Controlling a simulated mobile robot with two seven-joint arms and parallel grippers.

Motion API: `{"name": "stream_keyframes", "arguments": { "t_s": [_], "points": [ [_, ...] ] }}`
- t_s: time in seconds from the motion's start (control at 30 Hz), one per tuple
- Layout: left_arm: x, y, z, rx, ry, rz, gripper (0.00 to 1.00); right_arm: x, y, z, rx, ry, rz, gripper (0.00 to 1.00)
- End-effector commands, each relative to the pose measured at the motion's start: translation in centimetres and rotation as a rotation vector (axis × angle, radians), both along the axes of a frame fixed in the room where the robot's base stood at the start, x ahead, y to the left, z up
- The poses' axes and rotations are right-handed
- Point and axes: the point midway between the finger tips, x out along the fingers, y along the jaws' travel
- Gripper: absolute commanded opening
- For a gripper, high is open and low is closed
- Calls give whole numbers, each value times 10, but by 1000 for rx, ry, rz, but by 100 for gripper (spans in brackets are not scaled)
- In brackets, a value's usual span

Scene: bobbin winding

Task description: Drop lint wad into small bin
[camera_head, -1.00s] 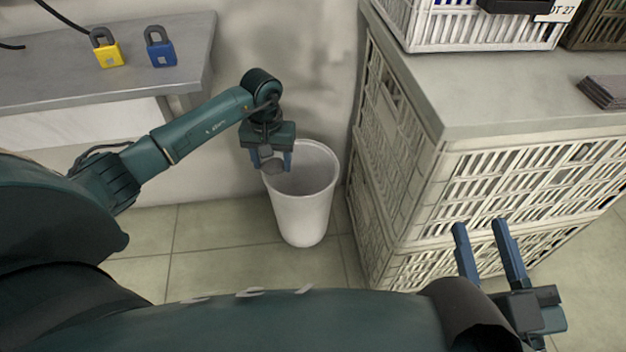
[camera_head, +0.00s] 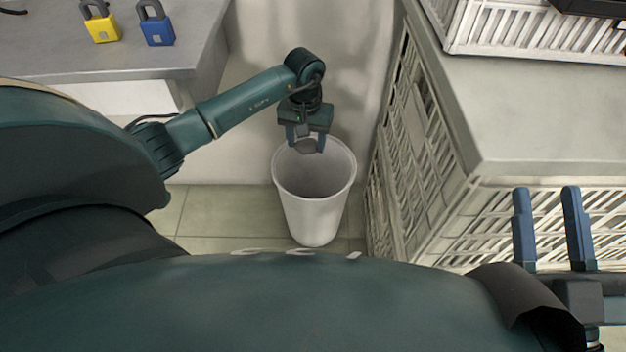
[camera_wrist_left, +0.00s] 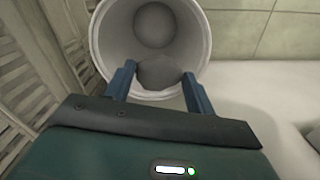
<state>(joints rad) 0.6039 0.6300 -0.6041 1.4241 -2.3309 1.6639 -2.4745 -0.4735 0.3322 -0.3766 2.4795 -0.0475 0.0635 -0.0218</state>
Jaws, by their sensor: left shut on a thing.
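The small bin (camera_head: 314,215) is a white, open-topped round bin on the floor between the wall and the crates. My left gripper (camera_head: 305,146) is over the back part of the bin's mouth, shut on the grey lint wad (camera_head: 307,147). In the left wrist view the lint wad (camera_wrist_left: 158,73) sits between the blue fingers of my left gripper (camera_wrist_left: 158,82), with the bin (camera_wrist_left: 105,42) opening behind it. A round grey patch shows at the bin's bottom. My right gripper (camera_head: 545,228) is open and empty at the right, in front of the crates.
Stacked white slatted crates (camera_head: 415,150) under a grey top (camera_head: 540,110) stand right of the bin. A grey bench (camera_head: 60,50) at upper left holds a yellow padlock (camera_head: 101,27) and a blue padlock (camera_head: 156,28). Tiled floor (camera_head: 220,215) is clear left of the bin.

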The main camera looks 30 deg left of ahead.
Motion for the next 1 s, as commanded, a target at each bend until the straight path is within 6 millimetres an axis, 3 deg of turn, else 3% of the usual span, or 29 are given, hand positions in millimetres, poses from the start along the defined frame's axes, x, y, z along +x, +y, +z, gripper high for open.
{"name": "stream_keyframes", "arguments": {
  "t_s": [0.17, 0.53, 0.57, 0.87, 1.0],
  "points": [
    [0, -1, -18, -1, 1, -1, 34, 2, -1, 12, -12, -112, 1, 36],
    [0, 0, -20, 0, 0, -1, 34, 2, -2, 19, -16, -152, 1, 36],
    [0, 0, -20, 0, 0, -1, 56, 2, -2, 19, -16, -151, 1, 36],
    [0, 0, -20, 0, 0, -1, 80, 2, -2, 19, -16, -149, 1, 36],
    [0, 0, -20, 0, 0, -1, 80, 2, -2, 19, -16, -149, 1, 36]
  ]
}}
